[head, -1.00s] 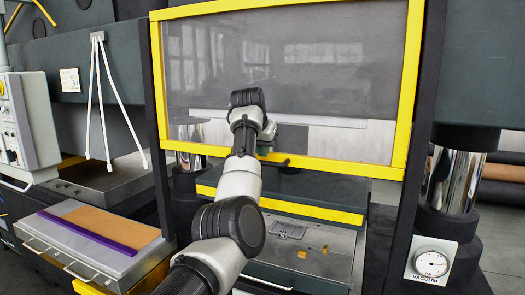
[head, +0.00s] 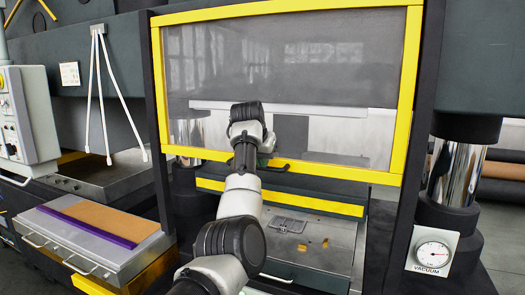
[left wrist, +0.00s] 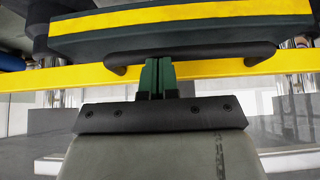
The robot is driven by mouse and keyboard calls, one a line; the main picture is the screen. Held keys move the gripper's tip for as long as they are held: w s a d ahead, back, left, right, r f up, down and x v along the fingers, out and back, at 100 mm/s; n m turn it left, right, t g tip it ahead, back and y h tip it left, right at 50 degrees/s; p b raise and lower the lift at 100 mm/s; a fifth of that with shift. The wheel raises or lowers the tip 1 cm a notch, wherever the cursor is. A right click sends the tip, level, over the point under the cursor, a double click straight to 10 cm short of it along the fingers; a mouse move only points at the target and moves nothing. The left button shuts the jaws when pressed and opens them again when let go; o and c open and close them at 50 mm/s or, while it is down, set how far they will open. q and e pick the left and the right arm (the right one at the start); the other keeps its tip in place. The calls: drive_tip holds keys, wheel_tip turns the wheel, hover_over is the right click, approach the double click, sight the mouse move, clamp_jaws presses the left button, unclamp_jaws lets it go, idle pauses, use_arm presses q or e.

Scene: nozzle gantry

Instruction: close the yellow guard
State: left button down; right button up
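The yellow guard (head: 409,95) is a yellow frame around a clear window, raised in front of the press opening. Its lower bar also shows in the left wrist view (left wrist: 210,68). A dark bar handle (head: 277,168) is fixed to the lower bar; it crosses the left wrist view (left wrist: 220,51). My left gripper (left wrist: 157,62) has its green fingers close together at the handle and appears shut on it. In the head view the wrist partly hides the fingers. A gap remains between the lower bar and the press bed. My right gripper is not in view.
Below the guard are a yellow-striped bar (head: 280,197) and the metal bed (head: 330,240) with small yellow pieces. At left stands a tray (head: 65,248) with a brown sheet and purple strip. A vacuum gauge (head: 433,256) is at right.

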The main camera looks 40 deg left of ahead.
use_arm(q)
wheel_tip(320, 180, down, 35)
drive_tip(key=b, duration=0.9)
drive_tip(key=shift+f+b, duration=0.2)
drive_tip(key=shift+b, duration=0.15)
